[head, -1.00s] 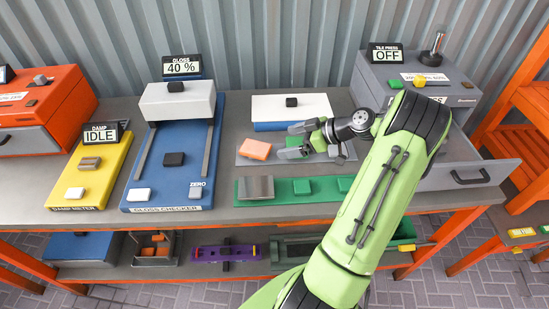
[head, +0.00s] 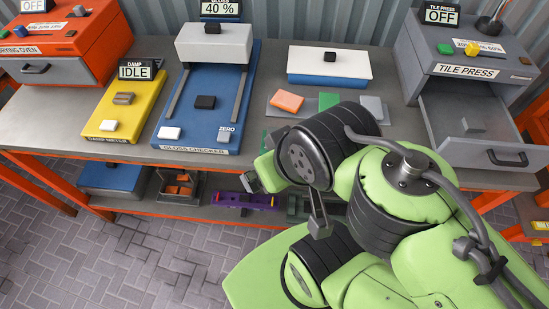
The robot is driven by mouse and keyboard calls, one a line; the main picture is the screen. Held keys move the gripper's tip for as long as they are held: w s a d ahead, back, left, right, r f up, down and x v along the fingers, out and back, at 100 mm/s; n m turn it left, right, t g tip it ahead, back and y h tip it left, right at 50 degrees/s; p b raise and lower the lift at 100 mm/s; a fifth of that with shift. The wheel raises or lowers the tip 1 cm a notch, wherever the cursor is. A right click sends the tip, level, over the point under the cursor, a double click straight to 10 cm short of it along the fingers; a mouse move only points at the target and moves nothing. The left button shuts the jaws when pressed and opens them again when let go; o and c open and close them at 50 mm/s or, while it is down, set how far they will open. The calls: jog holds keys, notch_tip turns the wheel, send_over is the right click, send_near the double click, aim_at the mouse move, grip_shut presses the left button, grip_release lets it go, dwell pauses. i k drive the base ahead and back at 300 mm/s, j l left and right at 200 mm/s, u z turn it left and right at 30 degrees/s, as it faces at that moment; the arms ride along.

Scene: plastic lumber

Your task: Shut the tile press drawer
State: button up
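The grey tile press (head: 465,70) stands at the right of the bench, with its sign (head: 441,14) reading OFF. Its drawer (head: 497,152) is pulled out toward the front, with a dark handle (head: 507,159) on its face. What looks like part of my gripper (head: 249,182) shows at the arm's left side, in front of the bench edge. Its fingers are mostly hidden, so its opening is unclear.
The gloss checker (head: 203,102), yellow damp meter (head: 125,99) and orange oven (head: 60,45) are farther left.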

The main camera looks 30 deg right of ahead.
aim_at(471, 132)
jog(key=z, duration=0.45)
jog(key=k+l+z, duration=0.1)
jog(key=z, duration=0.35)
jog(key=l+z, duration=0.1)
jog(key=z, duration=0.35)
jog(key=l+z, duration=0.1)
jog(key=z, duration=0.35)
jog(key=l+z, duration=0.1)
jog(key=z, duration=0.4)
jog(key=l+z, duration=0.15)
jog(key=z, duration=0.3)
